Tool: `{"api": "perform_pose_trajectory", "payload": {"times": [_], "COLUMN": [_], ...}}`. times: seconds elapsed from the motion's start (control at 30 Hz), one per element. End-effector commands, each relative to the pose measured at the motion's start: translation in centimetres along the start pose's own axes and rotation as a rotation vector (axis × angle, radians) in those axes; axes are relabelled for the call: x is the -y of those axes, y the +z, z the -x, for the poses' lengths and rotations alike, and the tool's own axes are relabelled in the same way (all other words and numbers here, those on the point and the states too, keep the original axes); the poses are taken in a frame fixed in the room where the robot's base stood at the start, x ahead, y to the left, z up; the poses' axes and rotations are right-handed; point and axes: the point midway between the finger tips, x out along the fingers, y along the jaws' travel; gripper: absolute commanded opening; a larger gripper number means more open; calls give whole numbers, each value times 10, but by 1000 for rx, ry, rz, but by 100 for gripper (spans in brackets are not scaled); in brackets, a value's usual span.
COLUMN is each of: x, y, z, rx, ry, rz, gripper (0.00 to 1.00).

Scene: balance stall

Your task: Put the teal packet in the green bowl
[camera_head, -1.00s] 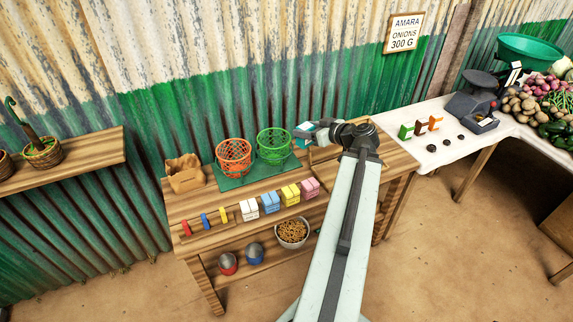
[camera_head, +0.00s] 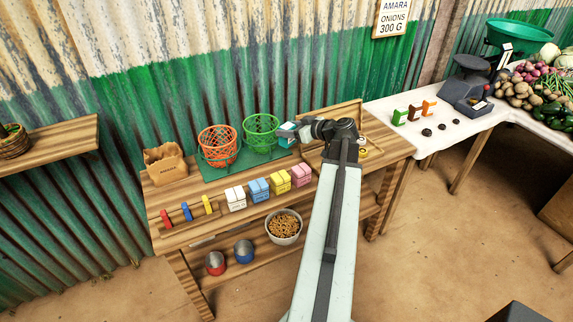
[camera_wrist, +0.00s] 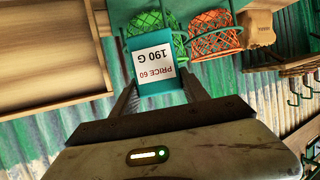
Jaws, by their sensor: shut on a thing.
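The teal packet (camera_wrist: 153,88) has a white label reading "PRICE 60 190 G", upside down in the wrist view. My gripper (camera_head: 291,131) is shut on it, one finger on each side. In the head view the teal packet (camera_head: 287,142) is partly hidden by my gripper. It is just right of the green wire bowl (camera_head: 262,134), close to its rim; whether they touch I cannot tell. The green wire bowl (camera_wrist: 152,24) shows beyond the packet in the wrist view. It looks empty.
An orange wire bowl (camera_head: 218,146) stands left of the green one, both on a green mat (camera_head: 213,175). A paper bag (camera_head: 165,163) is at the left. A wooden tray (camera_head: 345,109) lies right. Coloured boxes (camera_head: 258,189) line the front. A larger green basin (camera_head: 524,38) is far right.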

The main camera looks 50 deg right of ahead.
Motion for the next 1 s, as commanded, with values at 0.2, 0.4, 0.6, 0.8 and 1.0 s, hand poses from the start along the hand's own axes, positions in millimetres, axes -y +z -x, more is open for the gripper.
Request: {"api": "perform_pose_trajectory", "payload": {"times": [0.2,0.4,0.6,0.8,1.0], "x": [0,0,-1,-1,-1], "y": [43,58,75,92,90], "z": [-17,-23,-30,-37,-35], "rx": [0,0,0,0,0], "ry": [1,2,2,3,3], "rz": [0,-1,-1,-1,-1], "gripper": [4,4,4,4,4]}}
